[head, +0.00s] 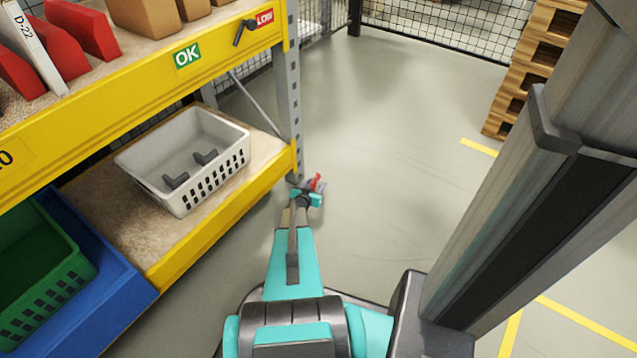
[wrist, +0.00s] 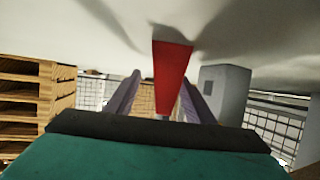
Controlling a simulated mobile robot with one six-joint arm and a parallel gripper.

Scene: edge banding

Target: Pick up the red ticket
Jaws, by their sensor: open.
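The red ticket (wrist: 172,75) is a flat red strip, seen in the wrist view running between the two fingers of my gripper (wrist: 163,80). In the head view a small red piece, which looks like the ticket (head: 317,182), shows at the tip of my gripper (head: 310,190), just right of the foot of the shelf post. The fingers are open on either side of the strip, with a gap visible at least on the left. I cannot tell whether the strip touches a finger or what holds it.
A yellow-beamed shelf (head: 200,240) stands left, with a white basket (head: 165,195) holding dark grey parts. A green crate (head: 50,290) sits in a blue bin. A red LOW tag (head: 265,19) hangs on the upper beam. Pallets (head: 525,65) stand back right. The middle floor is clear.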

